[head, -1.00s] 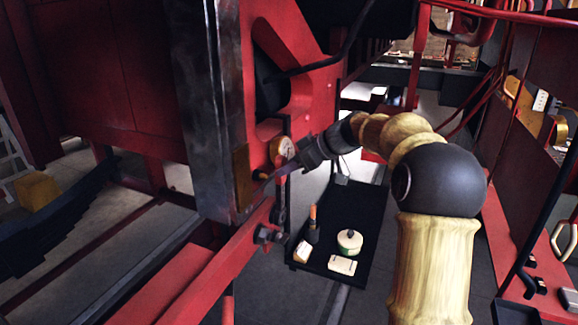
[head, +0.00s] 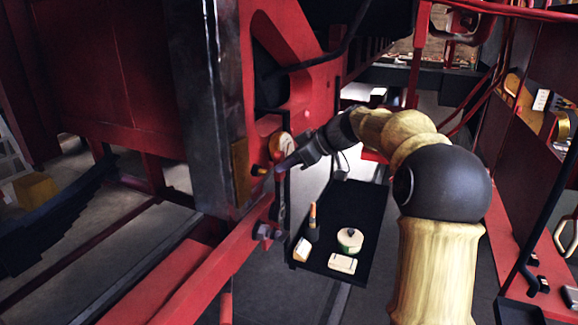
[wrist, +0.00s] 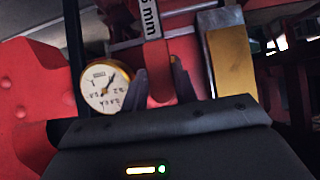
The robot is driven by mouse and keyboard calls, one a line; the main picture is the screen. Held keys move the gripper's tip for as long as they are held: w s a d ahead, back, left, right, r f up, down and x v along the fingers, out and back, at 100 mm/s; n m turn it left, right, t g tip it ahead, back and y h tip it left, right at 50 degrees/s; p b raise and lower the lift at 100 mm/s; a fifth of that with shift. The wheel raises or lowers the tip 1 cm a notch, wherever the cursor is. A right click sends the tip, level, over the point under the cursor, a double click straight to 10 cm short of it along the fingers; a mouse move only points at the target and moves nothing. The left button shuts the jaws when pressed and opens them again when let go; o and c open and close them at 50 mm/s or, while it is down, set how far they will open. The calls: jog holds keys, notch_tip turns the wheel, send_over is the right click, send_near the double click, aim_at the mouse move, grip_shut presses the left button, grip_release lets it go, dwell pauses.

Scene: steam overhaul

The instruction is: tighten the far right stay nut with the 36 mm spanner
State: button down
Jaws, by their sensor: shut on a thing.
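My gripper (head: 283,165) is beside the red frame plate, just below the round gauge. In the wrist view my gripper (wrist: 160,85) has its two dark fingers on either side of a red spanner handle (wrist: 156,62). A white label (wrist: 150,18) on it is cut off at the top and ends in "6 mm". The spanner's head lies out of the wrist view, and in the head view the spanner is too small and dark to make out. A dark hex nut or bolt head (head: 266,232) shows on the red bar below my gripper. I cannot tell which nut is the far right stay nut.
The brass-rimmed gauge (head: 282,146) is close to my fingers; it also shows in the wrist view (wrist: 104,88). A brass block (wrist: 230,62) is right of the spanner. A black tray (head: 352,212) with small items stands below. A red panel (head: 520,130) bounds the right.

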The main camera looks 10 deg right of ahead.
jog(key=shift+d, duration=0.1)
jog(key=shift+s+d+b, duration=0.7)
jog(key=shift+s+d, duration=0.1)
jog(key=shift+d, duration=0.25)
jog(key=shift+s+d+b, duration=0.7)
jog(key=shift+s+d, duration=0.05)
jog(key=shift+d, duration=0.3)
jog(key=s+d+b, duration=0.2)
jog(key=d, duration=0.1)
jog(key=shift+s+d, duration=0.1)
jog(key=shift+s, duration=0.05)
